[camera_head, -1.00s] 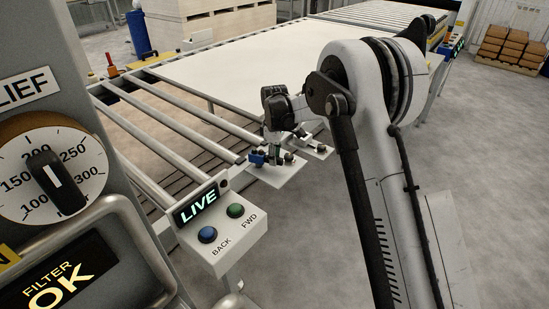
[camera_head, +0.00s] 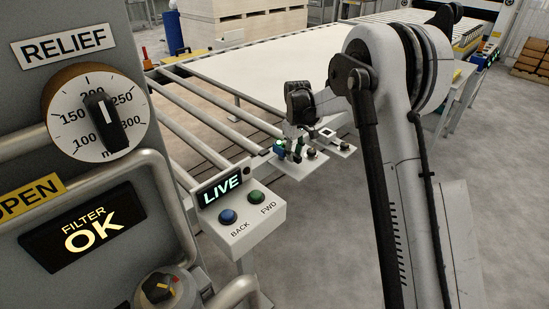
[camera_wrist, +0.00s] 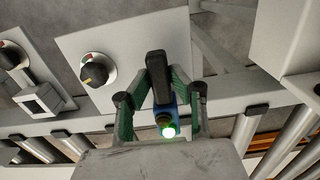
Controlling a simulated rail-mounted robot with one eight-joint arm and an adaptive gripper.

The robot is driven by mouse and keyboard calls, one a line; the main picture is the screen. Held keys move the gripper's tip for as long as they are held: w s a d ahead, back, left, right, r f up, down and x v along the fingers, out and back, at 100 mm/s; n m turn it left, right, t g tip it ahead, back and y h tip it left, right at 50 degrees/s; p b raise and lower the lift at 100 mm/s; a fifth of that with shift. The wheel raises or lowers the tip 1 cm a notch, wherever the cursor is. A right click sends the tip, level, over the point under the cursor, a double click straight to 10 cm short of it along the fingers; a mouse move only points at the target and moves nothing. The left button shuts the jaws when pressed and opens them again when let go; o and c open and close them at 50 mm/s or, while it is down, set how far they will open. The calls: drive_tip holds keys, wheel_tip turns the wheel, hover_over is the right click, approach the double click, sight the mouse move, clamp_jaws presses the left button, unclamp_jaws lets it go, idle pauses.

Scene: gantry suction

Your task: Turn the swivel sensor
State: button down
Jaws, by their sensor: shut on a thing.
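A white button box marked LIVE (camera_head: 240,218) and a panel with a RELIEF dial (camera_head: 97,112) stand at left. A large pale sheet (camera_head: 270,75) lies on the rollers.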

drive_tip(key=shift+a, duration=0.1)
drive_tip(key=c, duration=1.6)
unclamp_jaws()
drive_tip(key=shift+o, duration=0.2)
drive_tip(key=shift+r, duration=0.15)
wheel_tip(320, 180, up, 12)
